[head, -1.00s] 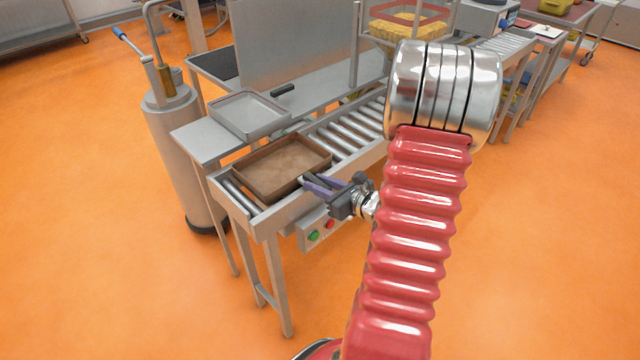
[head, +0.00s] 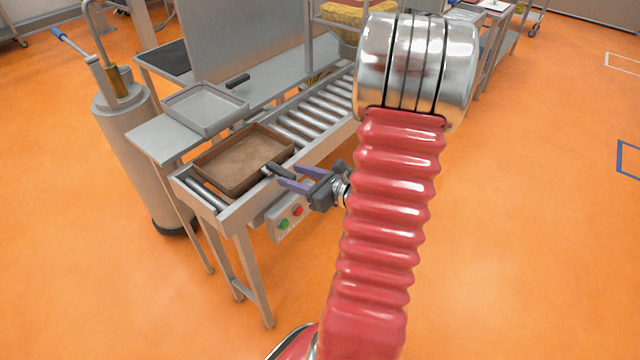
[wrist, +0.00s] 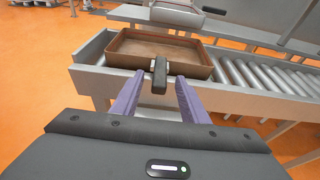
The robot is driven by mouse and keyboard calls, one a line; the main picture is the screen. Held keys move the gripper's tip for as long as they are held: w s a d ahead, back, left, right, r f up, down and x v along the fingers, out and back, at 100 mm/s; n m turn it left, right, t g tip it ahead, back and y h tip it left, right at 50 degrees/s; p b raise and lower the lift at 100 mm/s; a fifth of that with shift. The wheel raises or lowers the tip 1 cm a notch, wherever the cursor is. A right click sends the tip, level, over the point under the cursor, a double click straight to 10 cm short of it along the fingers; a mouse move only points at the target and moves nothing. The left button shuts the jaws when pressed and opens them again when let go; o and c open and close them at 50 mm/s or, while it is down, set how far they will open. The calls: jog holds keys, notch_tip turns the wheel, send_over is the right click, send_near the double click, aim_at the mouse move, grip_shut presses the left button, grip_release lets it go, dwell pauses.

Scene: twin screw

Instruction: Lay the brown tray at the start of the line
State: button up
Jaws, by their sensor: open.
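The brown tray (head: 240,165) lies on the rollers at the near left end of the roller line (head: 308,124). In the wrist view the tray (wrist: 150,48) sits just beyond my fingers, with a dark handle (wrist: 160,72) on its near side. My gripper (head: 278,178) is open at the tray's near right edge. In the wrist view my purple fingers (wrist: 158,90) stand apart on either side of the handle and do not visibly touch it.
A grey tray (head: 205,107) rests on the steel side table behind the line. A grey cylinder (head: 135,160) with a pump handle stands at the left. A control box with green and red buttons (head: 290,217) hangs on the near side.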

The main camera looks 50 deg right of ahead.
jog(key=v, duration=0.9)
jog(key=shift+a, duration=0.1)
dwell(0.5)
